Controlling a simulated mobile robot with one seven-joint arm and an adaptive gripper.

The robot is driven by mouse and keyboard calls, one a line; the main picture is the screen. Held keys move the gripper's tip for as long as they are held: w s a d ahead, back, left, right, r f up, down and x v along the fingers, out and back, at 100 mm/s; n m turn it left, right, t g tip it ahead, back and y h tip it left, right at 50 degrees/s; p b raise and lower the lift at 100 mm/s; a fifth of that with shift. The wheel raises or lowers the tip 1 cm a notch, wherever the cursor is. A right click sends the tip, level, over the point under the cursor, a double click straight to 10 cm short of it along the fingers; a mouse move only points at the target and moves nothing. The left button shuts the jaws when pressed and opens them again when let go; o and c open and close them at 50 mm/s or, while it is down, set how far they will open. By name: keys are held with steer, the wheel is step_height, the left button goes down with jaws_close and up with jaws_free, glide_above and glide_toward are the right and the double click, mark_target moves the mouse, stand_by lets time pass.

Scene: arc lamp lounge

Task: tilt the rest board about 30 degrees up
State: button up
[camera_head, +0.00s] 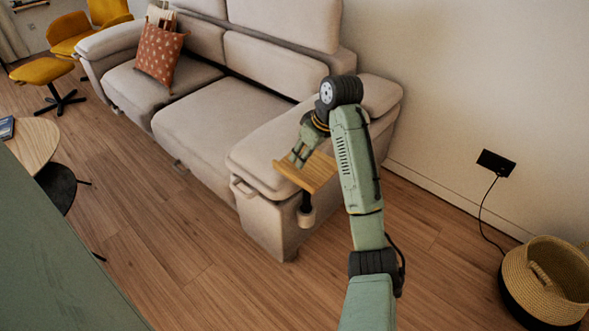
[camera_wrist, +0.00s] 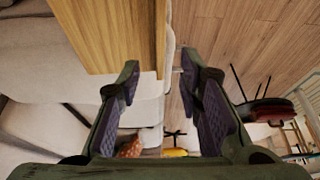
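The rest board (camera_head: 313,173) is a light wooden panel at the near end of the sofa, on a dark post with a beige holder (camera_head: 306,214). It looks about level in the head view. I cannot tell whether either finger touches the board.
The beige sofa (camera_head: 205,115) stands along the wall, with a rust cushion (camera_head: 160,55) on it. A woven basket (camera_head: 545,280) is at the lower right. A round table (camera_head: 32,143), yellow stool (camera_head: 42,71) and chair are at left. The floor in front of the sofa is clear.

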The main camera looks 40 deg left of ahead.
mark_target(293, 173)
steer(key=p+x, duration=0.1)
steer(key=x, duration=0.8)
steer(key=shift+a+f+p, duration=0.15)
steer(key=shift+f+p, duration=0.05)
steer(key=shift+p, duration=0.1)
steer(key=shift+c, duration=0.2)
jaws_close()
